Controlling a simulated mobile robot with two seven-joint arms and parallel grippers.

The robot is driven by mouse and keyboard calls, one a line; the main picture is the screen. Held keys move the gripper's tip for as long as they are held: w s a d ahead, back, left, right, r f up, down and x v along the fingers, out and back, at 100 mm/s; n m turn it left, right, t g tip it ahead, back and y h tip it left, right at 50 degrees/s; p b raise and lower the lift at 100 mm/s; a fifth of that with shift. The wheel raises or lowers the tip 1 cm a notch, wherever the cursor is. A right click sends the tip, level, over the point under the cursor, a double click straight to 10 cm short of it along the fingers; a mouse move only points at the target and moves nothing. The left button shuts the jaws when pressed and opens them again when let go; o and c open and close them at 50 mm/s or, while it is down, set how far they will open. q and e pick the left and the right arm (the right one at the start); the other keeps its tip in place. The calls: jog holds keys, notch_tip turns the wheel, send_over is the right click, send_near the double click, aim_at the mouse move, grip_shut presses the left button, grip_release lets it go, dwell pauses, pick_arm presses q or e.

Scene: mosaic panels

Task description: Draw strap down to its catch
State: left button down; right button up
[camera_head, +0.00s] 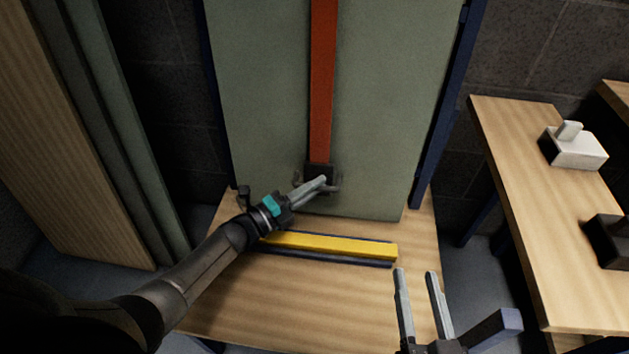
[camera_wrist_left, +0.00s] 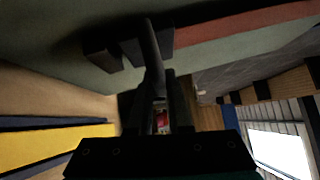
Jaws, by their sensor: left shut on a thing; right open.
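A red strap (camera_head: 323,80) hangs straight down the front of a grey-green panel (camera_head: 262,80). A dark end piece (camera_head: 319,172) sits at its lower end. My left gripper (camera_head: 322,182) is shut at this end piece, on what looks like its curved handle. In the left wrist view the closed fingers (camera_wrist_left: 172,105) meet a dark bar, with the red strap (camera_wrist_left: 240,30) beyond. Which part is the catch is not clear; it may be hidden behind the gripper. My right gripper (camera_head: 418,300) is open and empty above the front right of the wooden bench.
A yellow bar (camera_head: 335,246) on a dark base lies across the wooden bench (camera_head: 300,300) before the panel. Dark blue posts (camera_head: 445,110) flank the panel. A side table (camera_head: 550,240) at right holds a white block (camera_head: 573,150) and a dark block (camera_head: 608,240). Boards lean at left.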

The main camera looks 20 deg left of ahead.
pick_arm(q)
jog(key=shift+d+f, duration=0.2)
jog(key=shift+d, duration=0.2)
jog(key=shift+s+f, duration=0.1)
jog(key=shift+f, duration=0.1)
jog(key=c, duration=1.1)
grip_release()
jog(key=shift+f, duration=0.1)
jog(key=shift+o, duration=1.3)
jog(key=shift+a, duration=0.2)
